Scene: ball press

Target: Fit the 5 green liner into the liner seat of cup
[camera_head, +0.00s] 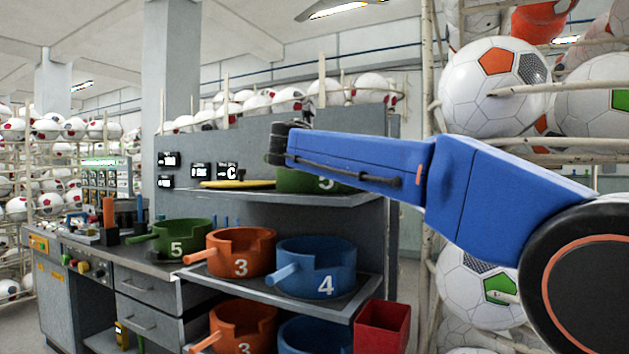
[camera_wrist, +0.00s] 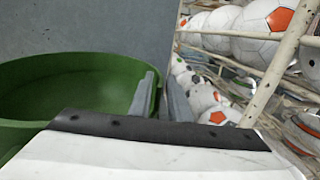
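A green liner marked 5 (camera_head: 302,183) sits on the upper shelf at the right, partly hidden by my arm. In the wrist view the green liner (camera_wrist: 60,95) fills the left side as a wide round shape with a raised rim. My gripper (camera_wrist: 160,95) is at the liner's right wall, its two grey fingers close around that wall. I cannot tell whether they press on it. In the head view my fingers are hidden behind my blue arm. A green cup marked 5 (camera_head: 176,242) with a handle stands on the bench at the left.
Orange cup 3 (camera_head: 240,254) and blue cup 4 (camera_head: 318,270) stand on the middle shelf (camera_head: 345,308), with more pieces below. A yellow flat item (camera_head: 237,184) lies on the upper shelf. A red bin (camera_head: 382,328) and ball racks (camera_head: 433,120) are at the right.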

